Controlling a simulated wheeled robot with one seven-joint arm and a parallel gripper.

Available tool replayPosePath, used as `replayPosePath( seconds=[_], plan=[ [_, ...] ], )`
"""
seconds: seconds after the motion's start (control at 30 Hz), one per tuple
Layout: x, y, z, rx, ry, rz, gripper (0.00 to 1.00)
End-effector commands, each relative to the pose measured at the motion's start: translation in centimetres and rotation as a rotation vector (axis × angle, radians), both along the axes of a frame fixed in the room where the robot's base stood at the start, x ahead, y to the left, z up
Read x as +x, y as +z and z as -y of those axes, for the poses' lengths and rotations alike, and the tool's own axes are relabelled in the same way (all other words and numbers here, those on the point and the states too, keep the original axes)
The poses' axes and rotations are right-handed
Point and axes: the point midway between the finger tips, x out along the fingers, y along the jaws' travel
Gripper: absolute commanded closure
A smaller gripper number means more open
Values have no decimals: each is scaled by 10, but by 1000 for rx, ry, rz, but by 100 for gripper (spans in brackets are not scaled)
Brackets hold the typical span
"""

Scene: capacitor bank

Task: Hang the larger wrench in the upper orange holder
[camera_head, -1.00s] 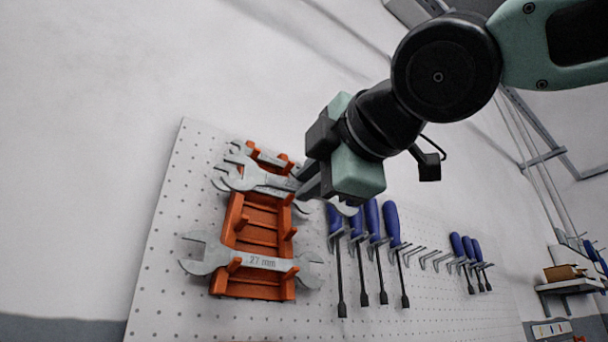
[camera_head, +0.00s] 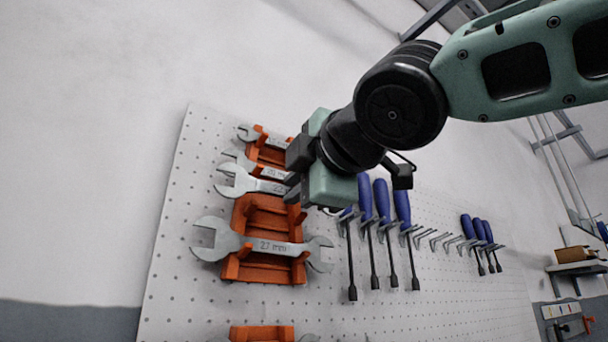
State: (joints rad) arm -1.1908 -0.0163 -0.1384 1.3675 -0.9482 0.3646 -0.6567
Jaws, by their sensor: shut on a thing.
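My gripper (camera_head: 292,190) is shut on a silver open-ended wrench (camera_head: 240,183). Its left jaw sticks out past the holder; its right end is hidden behind my gripper. Part of a size marking shows, too small to read. The wrench is in front of the pegboard, across the orange holders; I cannot tell whether it touches a holder. The upper orange holder (camera_head: 266,153) is partly covered by other wrenches and my gripper. A wrench marked 27 mm (camera_head: 262,246) hangs across the lower orange holder (camera_head: 262,216).
Smaller wrenches (camera_head: 247,133) hang in the upper holder, close above the held one. Blue-handled screwdrivers (camera_head: 381,201) hang just right of my gripper on the white pegboard (camera_head: 185,200). Another orange holder (camera_head: 262,333) shows at the bottom edge.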

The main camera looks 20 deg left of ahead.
Motion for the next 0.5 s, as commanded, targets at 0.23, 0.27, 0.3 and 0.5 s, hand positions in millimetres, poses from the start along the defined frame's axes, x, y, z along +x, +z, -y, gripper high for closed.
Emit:
replayPosePath(
  seconds=[0.23,0.27,0.3,0.5],
  plan=[
    [9,1,-11,0,1,1,100],
    [10,1,-13,0,1,1,100],
    [11,1,-15,0,2,1,100],
    [18,-7,-21,0,-1,1,100]
  ],
)
